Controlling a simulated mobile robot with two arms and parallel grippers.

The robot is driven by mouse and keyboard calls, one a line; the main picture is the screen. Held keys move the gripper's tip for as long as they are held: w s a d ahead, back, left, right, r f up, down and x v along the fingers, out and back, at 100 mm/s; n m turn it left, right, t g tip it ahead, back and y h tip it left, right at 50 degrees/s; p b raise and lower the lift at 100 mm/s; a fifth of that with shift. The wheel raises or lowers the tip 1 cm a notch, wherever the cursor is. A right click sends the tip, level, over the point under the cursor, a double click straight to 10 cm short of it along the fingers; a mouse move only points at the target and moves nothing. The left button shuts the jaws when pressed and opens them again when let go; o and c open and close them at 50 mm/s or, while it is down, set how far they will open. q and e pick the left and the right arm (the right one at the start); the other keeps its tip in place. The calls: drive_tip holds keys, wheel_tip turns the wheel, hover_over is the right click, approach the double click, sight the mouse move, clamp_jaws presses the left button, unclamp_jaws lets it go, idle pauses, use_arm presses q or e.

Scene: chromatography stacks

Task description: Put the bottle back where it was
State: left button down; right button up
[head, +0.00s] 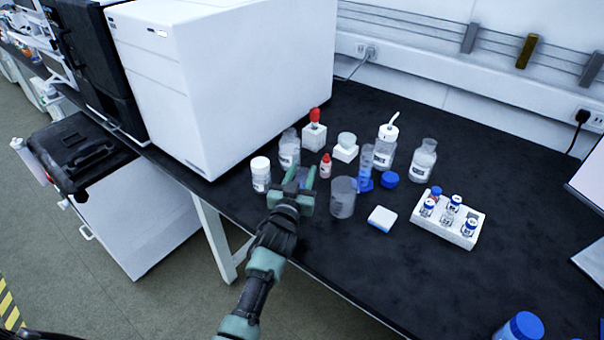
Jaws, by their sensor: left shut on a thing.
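My left gripper (300,176) reaches in over the front edge of the bench. It is shut on what seems to be a small pale bottle (301,178), mostly hidden by the fingers. I cannot tell whether it touches the bench. A white-capped bottle (260,175) stands just left of the gripper. A clear bottle (289,148) stands behind it, and a small red-capped dropper bottle (325,166) stands to its right. My right gripper is not in view.
A clear beaker (342,197), a cylinder with a blue base (365,168), a wash bottle (384,147) and another clear bottle (423,160) crowd the right. A white vial rack (447,219) is beyond. A large white instrument (215,80) stands left.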

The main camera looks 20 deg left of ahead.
use_arm(q)
drive_tip(key=shift+r, duration=0.1)
drive_tip(key=c, duration=0.9)
unclamp_jaws()
drive_tip(key=shift+s, duration=0.1)
drive_tip(key=s, duration=1.2)
drive_tip(key=shift+d, duration=0.35)
drive_tip(key=shift+w, duration=0.1)
